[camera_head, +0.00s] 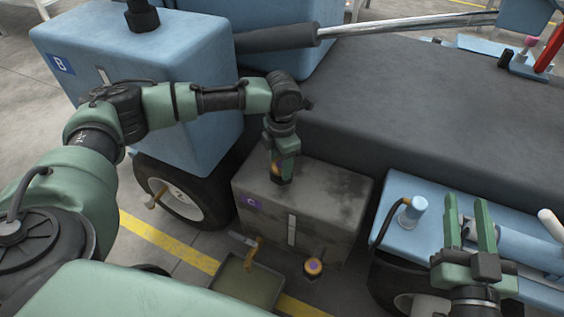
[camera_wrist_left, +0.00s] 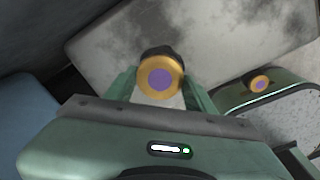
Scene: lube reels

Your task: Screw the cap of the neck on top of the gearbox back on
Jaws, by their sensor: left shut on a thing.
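The gearbox (camera_head: 325,195) is a worn grey block with a purple label and a pale sight strip; its stained surface also fills the top of the left wrist view (camera_wrist_left: 230,30). My left gripper (camera_head: 281,176) points down over its top and is shut on the cap. In the left wrist view the cap (camera_wrist_left: 159,82) has a gold rim and purple centre, between the fingers. A dark part, likely the neck (camera_wrist_left: 160,51), shows just behind it; I cannot tell how far the cap is seated. My right gripper (camera_head: 468,205) is open and empty at the right.
A tray (camera_head: 235,290) stands on the floor before the gearbox, below a brass tap (camera_head: 251,254). A gold plug with a purple centre (camera_head: 314,267) is low at the gearbox's front. Blue tank B (camera_head: 160,70) and a wheel (camera_head: 180,190) stand left. A dark slab (camera_head: 420,110) lies behind.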

